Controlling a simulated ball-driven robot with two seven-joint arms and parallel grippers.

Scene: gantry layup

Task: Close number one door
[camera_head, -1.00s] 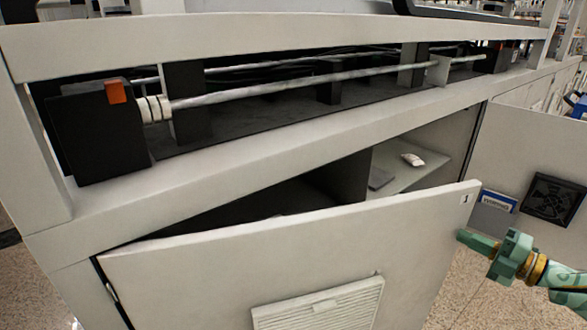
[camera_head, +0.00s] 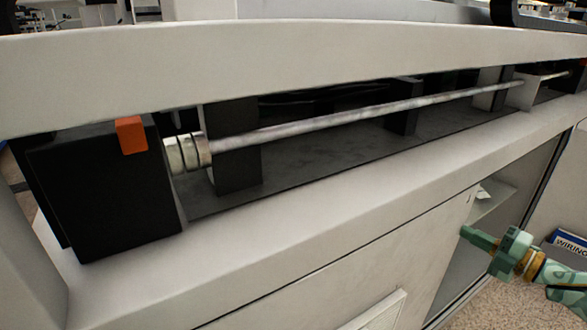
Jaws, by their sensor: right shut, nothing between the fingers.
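The number one door (camera_head: 405,262) is the light grey panel under the gantry's front rail. Its top edge lies along the cabinet frame and it looks nearly or fully shut; its lower part is out of frame. A small mark shows near its upper right corner, and part of its vent (camera_head: 378,312) shows at the bottom. My right gripper (camera_head: 468,236) is green, shut and empty, at the door's right edge; I cannot tell whether it touches the door. My left gripper is out of view.
Right of the door the cabinet opening (camera_head: 490,225) shows a shelf with a small white item. Another open door with a blue-and-white wiring label (camera_head: 570,242) stands at the far right. The gantry rail (camera_head: 310,235) juts out above. Speckled floor shows at lower right.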

